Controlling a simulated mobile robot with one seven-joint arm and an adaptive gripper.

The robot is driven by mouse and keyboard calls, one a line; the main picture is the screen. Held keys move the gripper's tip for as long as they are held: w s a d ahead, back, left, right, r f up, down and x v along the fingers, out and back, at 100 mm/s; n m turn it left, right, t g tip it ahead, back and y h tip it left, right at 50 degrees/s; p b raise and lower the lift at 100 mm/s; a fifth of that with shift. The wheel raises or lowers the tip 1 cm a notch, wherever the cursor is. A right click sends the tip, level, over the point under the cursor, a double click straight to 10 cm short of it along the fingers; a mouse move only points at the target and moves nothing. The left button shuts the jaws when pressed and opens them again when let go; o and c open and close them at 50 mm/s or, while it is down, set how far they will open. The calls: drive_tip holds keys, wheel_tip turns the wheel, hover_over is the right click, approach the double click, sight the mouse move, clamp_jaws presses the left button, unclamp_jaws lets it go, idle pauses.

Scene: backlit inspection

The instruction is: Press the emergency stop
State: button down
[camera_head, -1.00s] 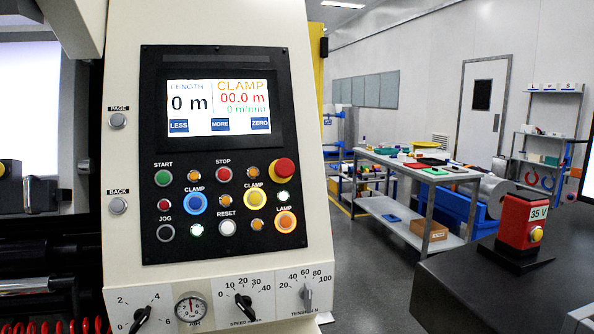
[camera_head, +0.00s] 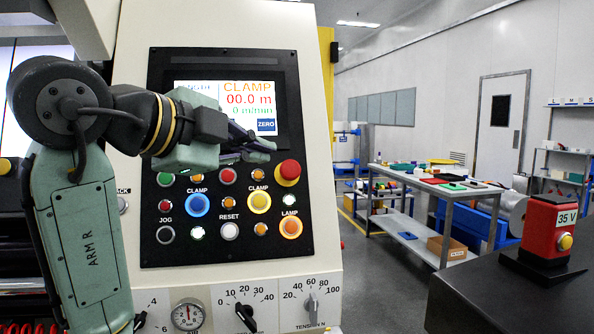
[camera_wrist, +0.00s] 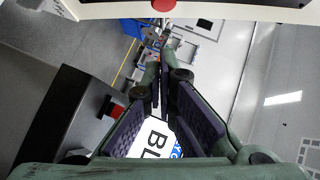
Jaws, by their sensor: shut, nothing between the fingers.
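The emergency stop is a large red mushroom button (camera_head: 288,172) at the right of the black control panel (camera_head: 215,253). A round red shape (camera_wrist: 163,5) shows cut off at the top of the wrist view; it looks like the same button. My gripper (camera_head: 268,147) is shut and empty, in front of the panel's screen. Its fingertips point right and appear just above and left of the red button; I see no contact. In the wrist view the gripper fingers (camera_wrist: 162,72) are together at the tips. The STOP button and START label are partly or wholly covered by my arm.
Several coloured buttons, such as the yellow CLAMP button (camera_head: 259,202) and LAMP button (camera_head: 291,226), sit close below. A red box with a yellow button (camera_head: 549,233) stands on a dark surface at the right. A cluttered workbench (camera_head: 447,195) is farther back.

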sight(289, 168)
drive_tip(key=p+x, duration=0.1)
drive_tip(key=x, duration=0.3)
drive_tip(key=a+p+x, duration=0.1)
drive_tip(key=p+x, duration=0.1)
drive_tip(key=x, duration=0.2)
drive_tip(key=w+p+x, duration=0.1)
drive_tip(key=x, duration=0.3)
drive_tip(key=shift+w+a+f+p, duration=0.15)
drive_tip(key=shift+a+p, duration=0.2)
drive_tip(key=shift+w+f, duration=0.3)
drive_tip(key=shift+w, duration=0.1)
drive_tip(key=shift+a, duration=0.1)
